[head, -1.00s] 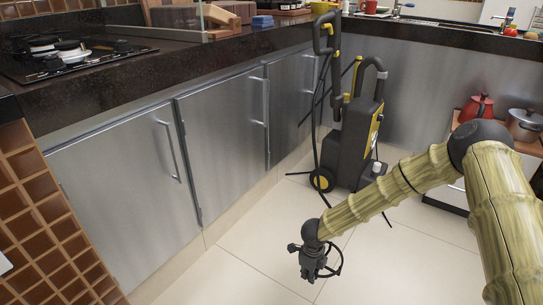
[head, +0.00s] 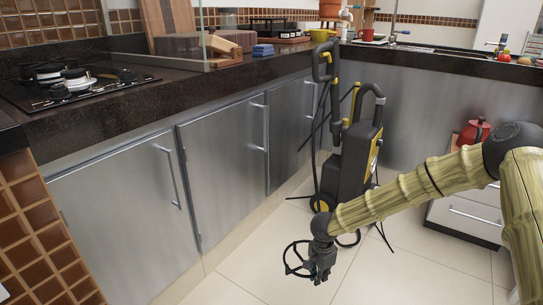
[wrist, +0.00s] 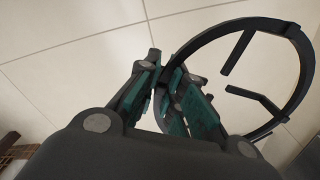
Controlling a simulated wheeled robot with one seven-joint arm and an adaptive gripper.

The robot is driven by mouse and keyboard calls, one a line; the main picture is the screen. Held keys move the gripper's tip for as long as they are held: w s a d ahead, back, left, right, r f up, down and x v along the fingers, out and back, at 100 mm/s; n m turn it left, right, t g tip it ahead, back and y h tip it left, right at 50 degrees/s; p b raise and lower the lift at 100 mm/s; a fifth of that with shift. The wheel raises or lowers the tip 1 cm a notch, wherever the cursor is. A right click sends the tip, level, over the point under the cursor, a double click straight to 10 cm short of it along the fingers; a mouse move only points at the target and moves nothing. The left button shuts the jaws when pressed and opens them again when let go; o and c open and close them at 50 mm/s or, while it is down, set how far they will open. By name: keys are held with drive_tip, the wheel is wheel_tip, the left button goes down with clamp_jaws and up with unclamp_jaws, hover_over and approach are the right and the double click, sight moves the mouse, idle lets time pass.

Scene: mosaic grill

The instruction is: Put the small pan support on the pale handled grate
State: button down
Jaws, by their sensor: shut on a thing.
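The small pan support is a dark ring with short inward prongs. It shows in the head view (head: 287,258) and at the right of the wrist view (wrist: 303,72). My gripper (head: 318,272) is shut on the ring's edge and holds it above the floor, in front of the steel cupboards. In the wrist view the green-padded fingers (wrist: 175,85) close on the near side of the ring, and the rest sticks out to the right. I cannot make out the pale handled grate for certain in either view.
A black hob (head: 75,85) is set in the dark counter (head: 150,105) at the left. A black-and-yellow pressure washer (head: 350,165) stands on the floor behind my gripper.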

wheel_tip(320, 180, up, 10)
drive_tip(key=w+d+n, duration=0.2)
drive_tip(key=n, duration=1)
drive_tip(key=s+r+p, duration=0.4)
drive_tip(key=r+p, duration=0.7)
drive_tip(key=p, duration=0.2)
drive_tip(key=s+r+p, duration=0.4)
drive_tip(key=r+p, duration=0.7)
drive_tip(key=p, duration=0.2)
drive_tip(key=s+r+p, duration=0.5)
drive_tip(key=r+p, duration=0.6)
drive_tip(key=p, duration=0.1)
drive_tip(key=shift+r+n+p, duration=0.2)
drive_tip(key=shift+n+p, duration=0.1)
drive_tip(key=shift+p, duration=0.1)
